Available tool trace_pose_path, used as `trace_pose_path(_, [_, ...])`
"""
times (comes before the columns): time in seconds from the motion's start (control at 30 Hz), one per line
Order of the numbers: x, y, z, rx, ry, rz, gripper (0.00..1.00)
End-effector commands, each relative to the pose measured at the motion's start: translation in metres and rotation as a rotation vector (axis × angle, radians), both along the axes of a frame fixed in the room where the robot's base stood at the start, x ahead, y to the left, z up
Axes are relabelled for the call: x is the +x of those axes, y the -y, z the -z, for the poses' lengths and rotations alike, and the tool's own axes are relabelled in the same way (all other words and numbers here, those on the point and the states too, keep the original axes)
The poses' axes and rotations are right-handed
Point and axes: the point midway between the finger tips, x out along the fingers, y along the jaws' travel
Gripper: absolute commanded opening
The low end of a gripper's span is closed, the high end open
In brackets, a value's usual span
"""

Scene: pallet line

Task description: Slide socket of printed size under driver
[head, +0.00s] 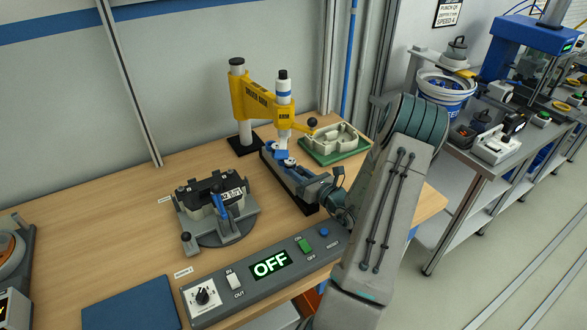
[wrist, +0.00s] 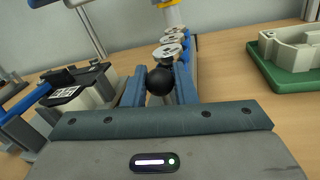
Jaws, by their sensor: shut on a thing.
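The yellow driver stand (head: 262,100) holds a vertical driver (head: 283,110) over the far end of a dark slide rail (head: 302,199).
A control box (head: 268,264) reading OFF lies along the front edge. A green tray with a pale casting (head: 335,143) stands right of the slide. A blue mat (head: 130,304) lies front left. Another bench (head: 470,150) stands at right.

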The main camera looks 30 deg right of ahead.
Motion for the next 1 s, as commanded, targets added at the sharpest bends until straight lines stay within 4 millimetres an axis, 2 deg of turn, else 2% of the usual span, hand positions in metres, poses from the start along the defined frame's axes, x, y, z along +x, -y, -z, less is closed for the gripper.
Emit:
trace_pose_path(0.03, [-0.015,0.001,0.002,0.001,-0.005,0.006,0.00])
trace_pose_path(0.2, [-0.046,-0.002,0.002,0.000,-0.004,0.004,0.00])
trace_pose_path(0.33, [-0.054,-0.003,0.001,0.001,-0.002,0.003,0.00])
trace_pose_path(0.57, [-0.054,-0.003,0.000,0.001,-0.001,0.002,0.00])
trace_pose_path(0.6, [-0.054,-0.003,0.000,0.001,-0.001,0.002,0.28])
trace_pose_path(0.67, [-0.054,-0.003,0.000,0.001,-0.001,0.002,0.44])
trace_pose_path(1.0, [-0.056,-0.003,0.001,0.001,-0.001,0.002,0.44])
